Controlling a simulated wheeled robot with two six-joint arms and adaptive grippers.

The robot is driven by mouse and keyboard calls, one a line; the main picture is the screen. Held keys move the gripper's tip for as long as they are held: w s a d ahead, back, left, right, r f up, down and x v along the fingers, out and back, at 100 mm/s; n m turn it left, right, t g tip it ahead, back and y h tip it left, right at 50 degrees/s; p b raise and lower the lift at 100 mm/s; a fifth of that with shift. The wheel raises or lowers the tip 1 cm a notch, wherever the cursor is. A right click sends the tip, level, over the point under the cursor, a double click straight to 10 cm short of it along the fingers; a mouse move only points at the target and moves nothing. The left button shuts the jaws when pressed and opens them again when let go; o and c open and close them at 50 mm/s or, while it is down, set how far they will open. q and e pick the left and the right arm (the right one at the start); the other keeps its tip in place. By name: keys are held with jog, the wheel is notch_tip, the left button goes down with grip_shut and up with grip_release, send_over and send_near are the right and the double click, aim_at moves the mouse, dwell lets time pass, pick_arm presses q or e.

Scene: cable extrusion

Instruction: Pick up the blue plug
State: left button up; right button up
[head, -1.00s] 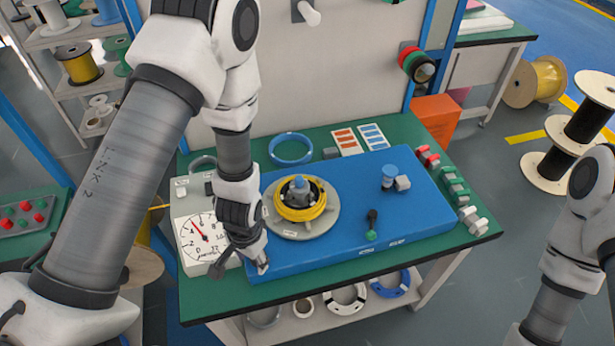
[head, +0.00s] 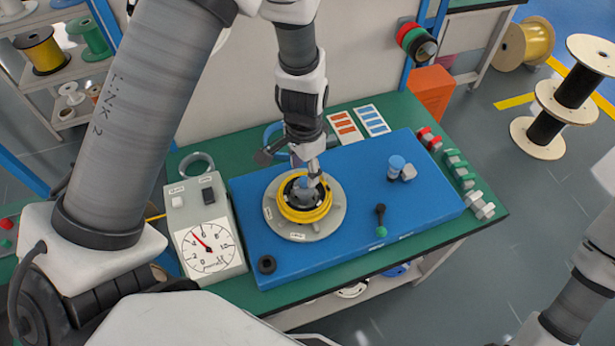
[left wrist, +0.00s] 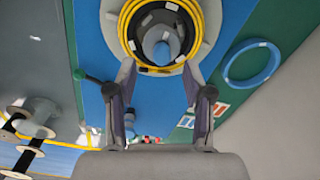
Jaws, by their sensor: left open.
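A blue-grey plug (head: 305,190) stands upright in the dark centre of a yellow cable coil (head: 325,208) on a round grey plate (head: 275,222). The plug (left wrist: 162,46) and coil (left wrist: 127,30) also show in the left wrist view. My left gripper (head: 310,175) points down just above the plug and partly hides it in the head view. Its fingers (left wrist: 158,72) are open, with nothing held between them; the plug lies beyond the tips. A second, brighter blue cylinder (head: 396,164) stands farther right on the blue board. My right gripper is out of view.
The blue board (head: 350,245) also bears a small green-tipped lever (head: 380,220) and a black ring (head: 267,264). A dial gauge box (head: 207,250) stands at its left. Red, green and grey blocks (head: 455,170) line the right edge of the green table. A blue ring (left wrist: 251,62) lies behind.

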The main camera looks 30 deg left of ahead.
aim_at(303, 179)
pick_arm(q)
jog(key=f, duration=0.4)
jog(key=shift+a+f, duration=0.2)
jog(key=shift+a, duration=0.1)
jog(key=shift+d+r, duration=0.15)
jog(key=shift+d, duration=0.05)
jog(key=c, duration=0.9)
jog(key=shift+p, duration=0.3)
